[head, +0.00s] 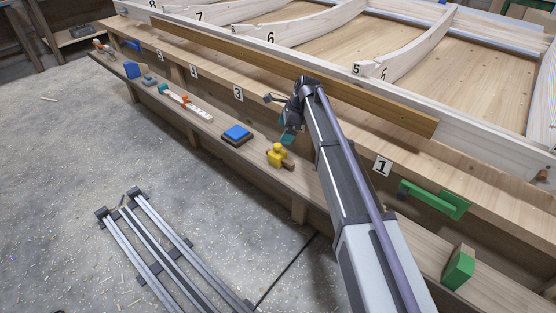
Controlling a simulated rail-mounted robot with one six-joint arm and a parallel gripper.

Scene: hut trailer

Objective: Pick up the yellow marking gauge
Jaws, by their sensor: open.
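The yellow marking gauge (277,154) sits on the long low wooden shelf, near the middle of the head view. It has a yellow block with a knob on top and a brown wooden part sticking out to the right. My gripper (286,137) is at the end of my arm, just above and slightly right of the gauge in the picture. It is open and appears empty. The gap between the fingertips and the gauge is hard to judge from this angle.
On the shelf (210,135) are a blue block on a dark base (237,134), an orange-and-white tool (186,103) and a green block (459,268). A green clamp-like tool (434,198) is at the right. A long timber beam (300,77) runs behind my gripper. Metal rails (150,240) lie on the floor.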

